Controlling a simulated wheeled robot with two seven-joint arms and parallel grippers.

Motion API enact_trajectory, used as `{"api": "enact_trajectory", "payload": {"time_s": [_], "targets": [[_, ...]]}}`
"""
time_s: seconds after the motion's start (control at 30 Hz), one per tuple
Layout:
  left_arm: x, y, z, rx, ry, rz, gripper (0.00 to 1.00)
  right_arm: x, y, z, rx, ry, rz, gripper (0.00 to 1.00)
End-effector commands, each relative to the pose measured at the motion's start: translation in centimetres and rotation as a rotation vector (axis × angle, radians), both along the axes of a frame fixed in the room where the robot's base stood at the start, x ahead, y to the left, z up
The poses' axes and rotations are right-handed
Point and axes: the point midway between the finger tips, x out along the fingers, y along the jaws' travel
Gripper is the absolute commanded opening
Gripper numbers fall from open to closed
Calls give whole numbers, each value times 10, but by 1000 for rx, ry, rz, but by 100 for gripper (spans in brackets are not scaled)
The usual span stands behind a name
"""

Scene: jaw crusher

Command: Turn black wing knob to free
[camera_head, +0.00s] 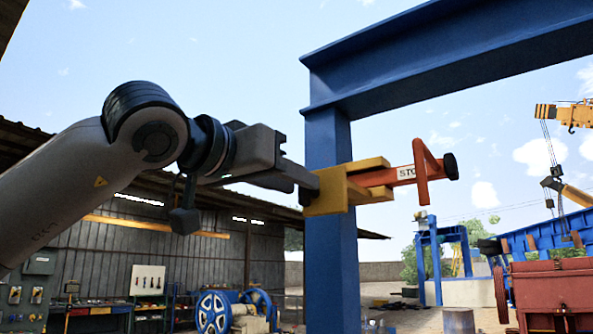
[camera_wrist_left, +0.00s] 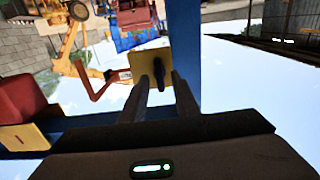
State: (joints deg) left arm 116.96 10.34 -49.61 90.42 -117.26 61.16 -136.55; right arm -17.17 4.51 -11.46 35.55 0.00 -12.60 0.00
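My left gripper (camera_head: 312,180) reaches in from the left to the yellow bracket (camera_head: 340,187) on the blue post. In the left wrist view, a small black wing knob (camera_wrist_left: 159,73) stands out on the yellow plate (camera_wrist_left: 150,62). It lies between the tips of my left gripper (camera_wrist_left: 163,88), whose two grey fingers are apart with a gap between them. I cannot tell whether they touch the knob. My right gripper is in neither view.
An orange lettered arm (camera_head: 405,174) with a black end (camera_head: 450,167) sticks out right of the bracket, with an orange lever (camera_head: 421,172) on it. The blue post (camera_head: 334,250) and overhead beam (camera_head: 440,65) stand close by. A shed (camera_head: 200,250) is behind on the left.

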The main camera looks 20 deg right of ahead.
Motion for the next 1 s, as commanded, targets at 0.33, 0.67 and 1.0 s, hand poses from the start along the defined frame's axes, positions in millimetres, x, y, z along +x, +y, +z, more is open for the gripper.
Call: {"api": "enact_trajectory", "payload": {"time_s": [0.33, 0.67, 1.0], "targets": [[8, -10, -1, 1, -1, 0, 28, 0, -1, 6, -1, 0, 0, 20], [8, -10, -1, 0, 0, 0, 0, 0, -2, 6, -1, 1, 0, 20], [8, -10, -1, -16, 22, 0, 0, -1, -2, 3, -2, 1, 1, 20]]}}
